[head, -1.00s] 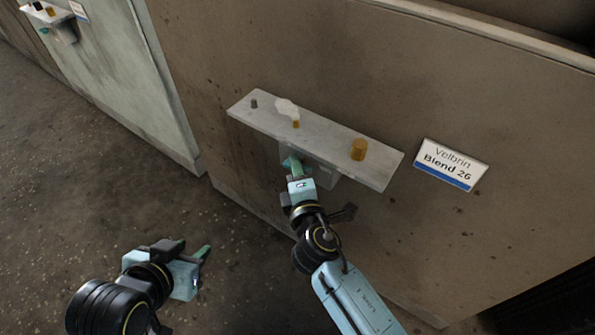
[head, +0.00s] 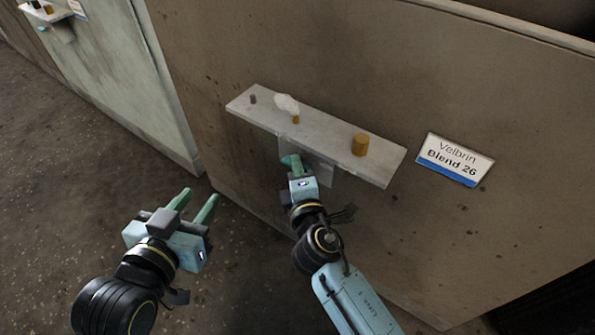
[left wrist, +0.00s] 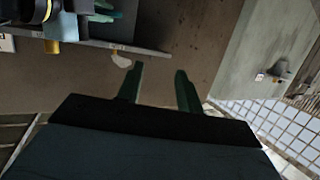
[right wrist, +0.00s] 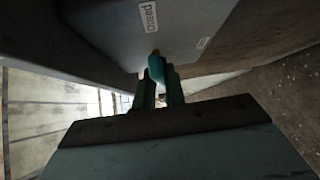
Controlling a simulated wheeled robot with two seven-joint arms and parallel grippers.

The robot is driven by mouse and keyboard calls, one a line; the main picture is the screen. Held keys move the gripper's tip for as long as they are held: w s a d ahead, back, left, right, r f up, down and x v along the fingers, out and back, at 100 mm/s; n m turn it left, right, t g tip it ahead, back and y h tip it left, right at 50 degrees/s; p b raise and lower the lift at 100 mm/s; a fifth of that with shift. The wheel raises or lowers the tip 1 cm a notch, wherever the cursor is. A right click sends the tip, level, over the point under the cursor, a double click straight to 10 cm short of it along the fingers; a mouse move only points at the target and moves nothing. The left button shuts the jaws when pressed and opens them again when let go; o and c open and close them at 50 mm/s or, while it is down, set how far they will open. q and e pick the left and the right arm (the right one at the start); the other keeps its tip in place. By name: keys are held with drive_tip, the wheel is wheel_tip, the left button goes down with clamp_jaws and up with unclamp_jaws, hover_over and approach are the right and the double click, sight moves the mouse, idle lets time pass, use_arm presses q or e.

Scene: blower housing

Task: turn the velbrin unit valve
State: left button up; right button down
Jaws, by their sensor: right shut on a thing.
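The Velbrin unit is the brown panel with the sign "Velbrin Blend 26" (head: 455,160) and a grey shelf (head: 325,141). My right gripper (head: 296,168) is under the shelf's front edge, at a grey box (head: 325,177). It is shut on a small teal valve handle (right wrist: 156,66), which shows between its fingers in the right wrist view and has an orange end. The handle's far side is hidden by the fingers. My left gripper (head: 200,194) is open and empty, apart from the unit, over the floor at lower left. Its spread fingers show in the left wrist view (left wrist: 157,73).
On the shelf stand a small grey peg (head: 253,99), an orange peg (head: 295,119) with a white puff (head: 286,103) above it, and a gold cylinder (head: 360,145). Another shelf (head: 47,20) is on a pale panel at far left. The floor at left is clear.

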use_arm(q)
wheel_tip(320, 180, up, 13)
drive_tip(key=s+d+t+h+b, duration=0.1)
drive_tip(key=s+t+h+b, duration=0.1)
drive_tip(key=t, duration=0.8)
drive_tip(key=shift+d+h+b, duration=0.25)
drive_tip(key=shift+h+b, duration=0.45)
drive_tip(key=shift+b, duration=0.35)
use_arm(e)
drive_tip(key=shift+m+t, duration=0.5)
drive_tip(key=c, duration=1.5)
unclamp_jaws()
drive_tip(key=shift+o, duration=0.2)
use_arm(q)
drive_tip(key=shift+s+r+t, duration=0.2)
drive_tip(key=shift+s+t, duration=0.05)
drive_tip(key=shift+t, duration=0.05)
use_arm(e)
drive_tip(key=s+d, duration=0.2)
drive_tip(key=s, duration=1.1)
use_arm(q)
drive_tip(key=shift+f, duration=0.15)
use_arm(e)
drive_tip(key=shift+s+f, duration=0.1)
